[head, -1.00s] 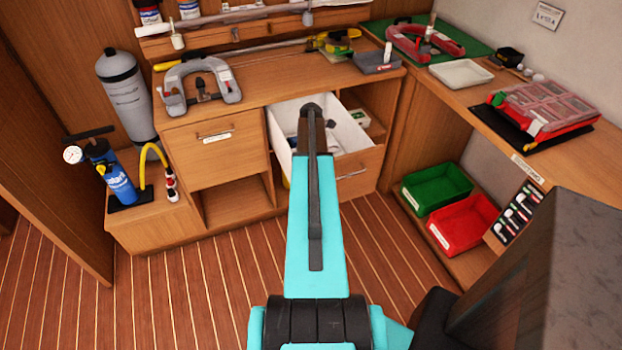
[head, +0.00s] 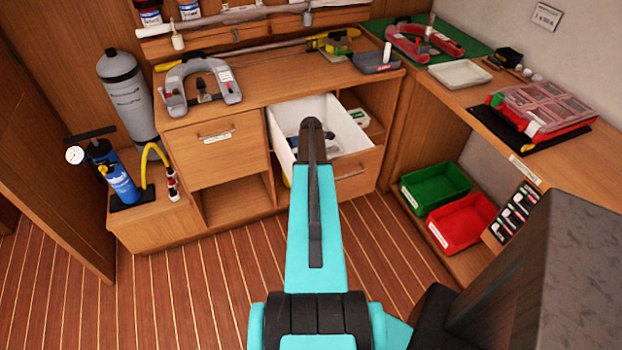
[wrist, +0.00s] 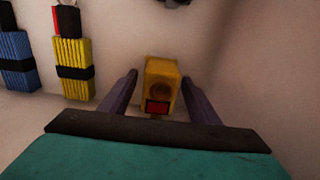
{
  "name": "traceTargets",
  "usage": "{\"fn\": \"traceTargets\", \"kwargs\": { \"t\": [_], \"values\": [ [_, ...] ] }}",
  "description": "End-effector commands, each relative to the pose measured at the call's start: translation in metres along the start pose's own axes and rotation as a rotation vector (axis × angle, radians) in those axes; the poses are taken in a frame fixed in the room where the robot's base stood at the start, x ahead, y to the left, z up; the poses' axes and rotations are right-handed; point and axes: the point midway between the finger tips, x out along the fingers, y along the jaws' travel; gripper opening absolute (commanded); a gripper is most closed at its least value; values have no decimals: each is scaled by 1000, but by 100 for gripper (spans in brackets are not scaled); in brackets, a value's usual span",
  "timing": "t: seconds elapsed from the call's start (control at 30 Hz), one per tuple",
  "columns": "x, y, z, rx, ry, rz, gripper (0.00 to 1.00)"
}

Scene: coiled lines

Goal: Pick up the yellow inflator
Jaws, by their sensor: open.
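The yellow inflator (wrist: 161,84) is a small yellow block with a dark red patch on its near end. In the wrist view it stands between the two fingers of my gripper (wrist: 159,92), which are open with one finger on each side. Small gaps seem to show beside it; I cannot tell whether either finger touches it. In the head view my arm reaches into the open white-lined drawer (head: 345,130), and my gripper and the inflator are hidden behind the arm.
In the wrist view a yellow coiled line (wrist: 74,68) and a blue coiled line (wrist: 17,55) with black bands lie to the left. A dark object (wrist: 172,3) is at the top edge. Pale drawer walls are close around.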

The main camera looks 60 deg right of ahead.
Motion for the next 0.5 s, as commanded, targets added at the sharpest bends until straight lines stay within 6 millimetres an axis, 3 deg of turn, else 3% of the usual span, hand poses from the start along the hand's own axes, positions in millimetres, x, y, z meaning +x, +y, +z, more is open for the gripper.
{"fn": "traceTargets", "kwargs": {
  "t": [0.2, 0.5],
  "values": [
    [0, 0, 0, 0, 0, 0, 56],
    [0, 0, 0, 0, 0, 0, 7]
  ]
}}
